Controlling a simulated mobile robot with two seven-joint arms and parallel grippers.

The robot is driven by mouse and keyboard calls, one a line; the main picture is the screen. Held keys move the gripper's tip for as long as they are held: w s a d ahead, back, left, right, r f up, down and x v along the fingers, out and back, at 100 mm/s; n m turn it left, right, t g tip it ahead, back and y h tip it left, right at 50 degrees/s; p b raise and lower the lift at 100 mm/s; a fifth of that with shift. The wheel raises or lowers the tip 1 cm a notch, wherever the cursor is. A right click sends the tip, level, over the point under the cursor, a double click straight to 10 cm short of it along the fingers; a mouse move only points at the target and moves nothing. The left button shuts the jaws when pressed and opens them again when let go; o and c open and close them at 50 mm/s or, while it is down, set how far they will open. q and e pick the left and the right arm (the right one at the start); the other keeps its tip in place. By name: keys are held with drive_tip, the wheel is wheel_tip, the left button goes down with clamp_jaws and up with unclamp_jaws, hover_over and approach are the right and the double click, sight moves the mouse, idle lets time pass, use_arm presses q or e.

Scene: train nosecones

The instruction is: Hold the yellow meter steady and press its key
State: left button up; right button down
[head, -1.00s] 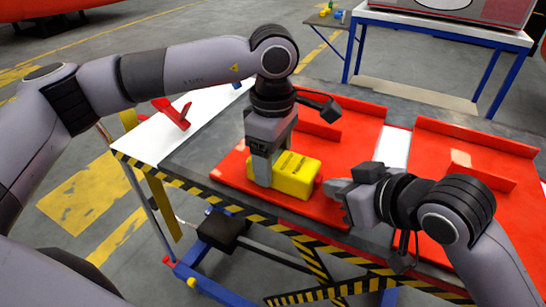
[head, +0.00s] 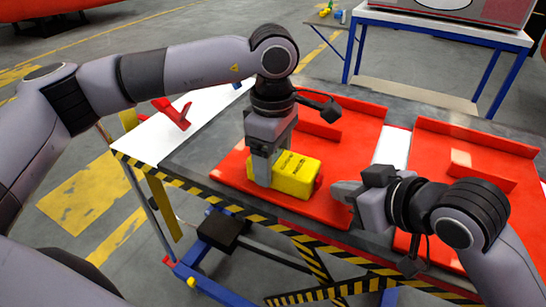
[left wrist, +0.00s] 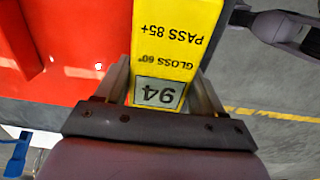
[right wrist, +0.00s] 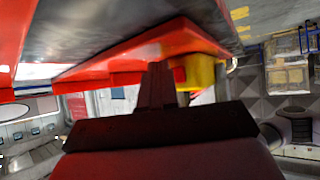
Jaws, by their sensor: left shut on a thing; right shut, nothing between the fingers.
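The yellow meter (head: 298,176) lies on the red panel on the table. My left gripper (head: 263,172) comes down from above and is shut on the meter's left part. In the left wrist view the meter (left wrist: 175,45) sits between the fingers; its label reads "GLOSS 60°" and "PASS 85+", and its display (left wrist: 158,93) shows 94. The red key (head: 319,182) is on the meter's right end; the key also shows in the right wrist view (right wrist: 180,75). My right gripper (head: 335,190) is shut and empty, its tip pointing at the key with a small gap between.
A second red panel (head: 468,150) lies to the right, beyond a white strip (head: 393,147). Raised red ledges stand on both panels. A red bracket (head: 173,113) stands on the table's white left part. A blue-framed table is behind.

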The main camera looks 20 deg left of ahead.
use_arm(q)
drive_tip(key=shift+s+f, duration=0.1)
drive_tip(key=shift+f, duration=0.1)
use_arm(e)
drive_tip(key=shift+s+d, duration=0.15)
drive_tip(key=shift+d, duration=1.3)
drive_tip(key=shift+s+d, duration=0.1)
drive_tip(key=shift+d, duration=1.3)
use_arm(q)
drive_tip(key=o, duration=1.4)
drive_tip(key=shift+r, duration=0.1)
drive_tip(key=shift+r, duration=0.1)
